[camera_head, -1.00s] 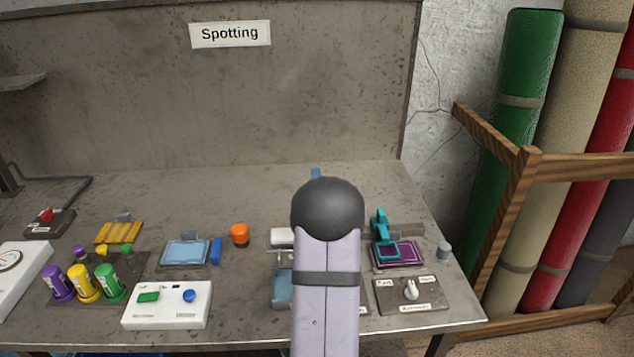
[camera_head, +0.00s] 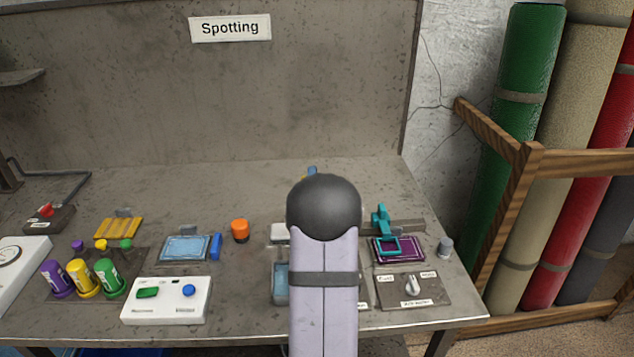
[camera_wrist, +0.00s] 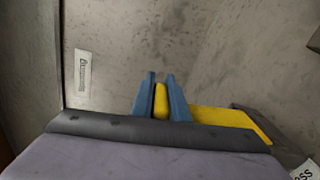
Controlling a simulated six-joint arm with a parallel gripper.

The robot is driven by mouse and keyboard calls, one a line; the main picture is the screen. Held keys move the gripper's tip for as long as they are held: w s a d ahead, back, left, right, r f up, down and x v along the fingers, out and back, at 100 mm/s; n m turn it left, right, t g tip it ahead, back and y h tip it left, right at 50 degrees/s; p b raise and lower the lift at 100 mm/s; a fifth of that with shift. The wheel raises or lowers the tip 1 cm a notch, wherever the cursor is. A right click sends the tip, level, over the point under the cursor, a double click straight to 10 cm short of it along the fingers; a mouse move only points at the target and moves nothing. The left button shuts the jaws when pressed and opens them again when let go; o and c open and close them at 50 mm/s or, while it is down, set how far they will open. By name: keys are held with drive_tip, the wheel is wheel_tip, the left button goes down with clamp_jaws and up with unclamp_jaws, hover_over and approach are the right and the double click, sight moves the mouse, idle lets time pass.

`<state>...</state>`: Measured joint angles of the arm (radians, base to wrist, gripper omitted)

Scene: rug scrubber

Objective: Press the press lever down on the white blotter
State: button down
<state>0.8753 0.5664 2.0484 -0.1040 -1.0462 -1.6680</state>
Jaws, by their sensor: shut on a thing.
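My gripper (camera_wrist: 161,97) has blue fingers and is shut on a yellow handle, the press lever (camera_wrist: 228,119), whose yellow arm runs to the right in the wrist view. In the head view a blue fingertip (camera_head: 312,171) shows above my dark, round arm joint, with a speck of yellow beside it. A white piece (camera_head: 280,233) shows just left of my arm; I cannot tell whether it is the blotter. The rest of the press is hidden behind my arm.
A teal stamp-like tool (camera_head: 384,228) stands over a purple pad (camera_head: 411,250) right of my arm. A knob panel (camera_head: 435,291) lies in front of it. An orange cap (camera_head: 239,230), a light blue pad (camera_head: 180,248) and a white button box (camera_head: 165,308) are to the left.

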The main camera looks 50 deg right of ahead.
drive_tip(key=w+a+f+n+b, duration=0.5)
drive_tip(key=w+a+n+b, duration=0.2)
drive_tip(key=a+n+b, duration=0.1)
drive_tip(key=shift+w+n, duration=0.4)
drive_tip(key=shift+n, duration=0.4)
drive_tip(key=shift+d, duration=0.1)
drive_tip(key=c, duration=1.7)
unclamp_jaws()
drive_tip(key=shift+s, duration=0.1)
drive_tip(key=shift+b+v, duration=0.75)
drive_tip(key=shift+v, duration=2.9)
